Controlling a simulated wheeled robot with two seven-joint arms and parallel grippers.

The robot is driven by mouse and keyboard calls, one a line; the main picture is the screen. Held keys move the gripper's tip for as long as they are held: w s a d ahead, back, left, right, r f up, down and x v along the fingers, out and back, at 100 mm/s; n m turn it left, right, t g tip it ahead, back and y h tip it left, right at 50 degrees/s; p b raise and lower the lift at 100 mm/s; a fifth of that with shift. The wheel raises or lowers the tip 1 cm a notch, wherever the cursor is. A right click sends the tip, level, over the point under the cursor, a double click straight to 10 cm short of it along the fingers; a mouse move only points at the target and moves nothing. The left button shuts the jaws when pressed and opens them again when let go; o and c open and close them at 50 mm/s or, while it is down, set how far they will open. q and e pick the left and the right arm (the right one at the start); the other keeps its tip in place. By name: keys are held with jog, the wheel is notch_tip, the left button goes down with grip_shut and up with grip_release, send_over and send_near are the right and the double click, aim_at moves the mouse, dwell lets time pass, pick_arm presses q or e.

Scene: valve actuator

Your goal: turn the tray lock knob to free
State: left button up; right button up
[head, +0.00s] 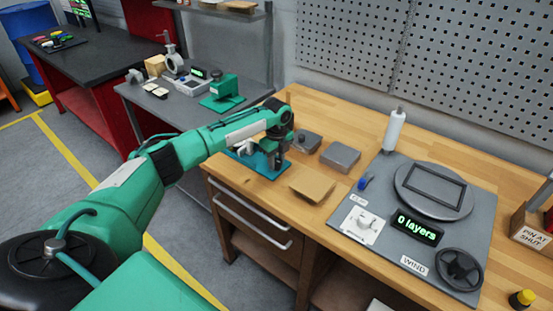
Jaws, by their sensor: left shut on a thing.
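My left arm reaches in from the left to the near-left part of the wooden bench. My left gripper (273,158) points down over a small teal fixture (257,163) and is shut on a part there. The gripper hides most of that part, so I cannot tell whether it is the tray lock knob or which way it is turned. A whitish piece (245,147) shows just left of the gripper on the fixture. My right gripper is not in view.
Grey boxes (340,156) and a tan block (312,188) stand right of the gripper. Farther right, a grey board (405,270) bears a turntable (432,190), a white switch (361,225), a "0 layers" display (416,229) and a black handwheel (459,269).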

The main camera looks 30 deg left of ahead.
pick_arm(q)
jog(key=n+p, duration=0.3)
jog(key=p, duration=0.1)
jog(key=shift+r+n, duration=0.25)
jog(key=shift+n, duration=0.15)
jog(key=n+p, duration=0.2)
jog(key=n, duration=0.1)
jog(key=shift+n+p, duration=0.4)
jog(key=n+p, duration=0.3)
jog(key=n, duration=0.2)
jog(key=shift+f+p, duration=0.1)
jog(key=shift+p, duration=0.25)
jog(key=shift+f+n+p, duration=0.1)
jog(key=shift+n+p, duration=0.9)
jog(key=shift+n, duration=1)
jog(key=o, duration=1)
